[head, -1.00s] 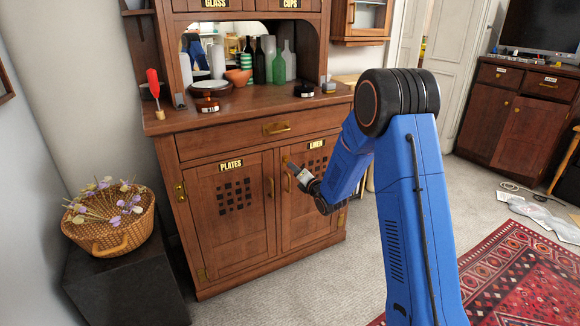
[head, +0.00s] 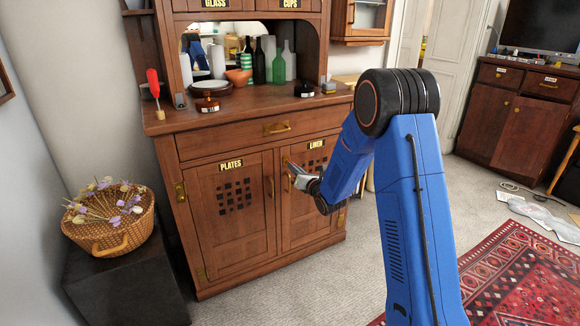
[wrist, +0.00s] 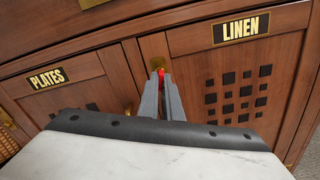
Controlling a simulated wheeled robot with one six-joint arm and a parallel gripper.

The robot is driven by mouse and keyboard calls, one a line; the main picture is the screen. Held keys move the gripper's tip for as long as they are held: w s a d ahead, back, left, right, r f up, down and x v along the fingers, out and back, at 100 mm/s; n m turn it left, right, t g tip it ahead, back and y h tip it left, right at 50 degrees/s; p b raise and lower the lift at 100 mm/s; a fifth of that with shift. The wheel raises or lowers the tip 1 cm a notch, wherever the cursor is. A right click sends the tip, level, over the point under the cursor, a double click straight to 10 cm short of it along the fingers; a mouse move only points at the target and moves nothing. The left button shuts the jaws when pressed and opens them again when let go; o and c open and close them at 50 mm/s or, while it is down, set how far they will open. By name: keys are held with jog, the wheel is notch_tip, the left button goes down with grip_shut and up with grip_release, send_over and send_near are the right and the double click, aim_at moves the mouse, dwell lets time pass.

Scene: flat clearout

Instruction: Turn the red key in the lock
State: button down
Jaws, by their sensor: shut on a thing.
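The red key (wrist: 160,73) shows as a small red piece between my fingertips in the wrist view. My gripper (wrist: 162,82) is shut on it, at the upper left edge of the LINEN door (wrist: 212,72). A bit of brass (wrist: 157,63) shows just beyond the fingertips; I take it for the lock. My fingers hide most of the key and lock. In the head view my gripper (head: 289,164) reaches the upper left of the LINEN door, and the key cannot be made out there.
The PLATES door (head: 232,205) is closed beside the LINEN door, with a drawer (head: 255,133) above both. A red-handled screwdriver (head: 153,84) and several bottles stand on the cabinet top. A flower basket (head: 112,222) is at the left. Carpet is clear before the cabinet.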

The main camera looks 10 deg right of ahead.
jog(key=shift+n, duration=1.8)
jog(key=c, duration=1.9)
grip_release()
jog(key=shift+o, duration=0.2)
jog(key=v, duration=1.7)
jog(key=shift+s, duration=0.2)
jog(key=shift+d+r, duration=0.1)
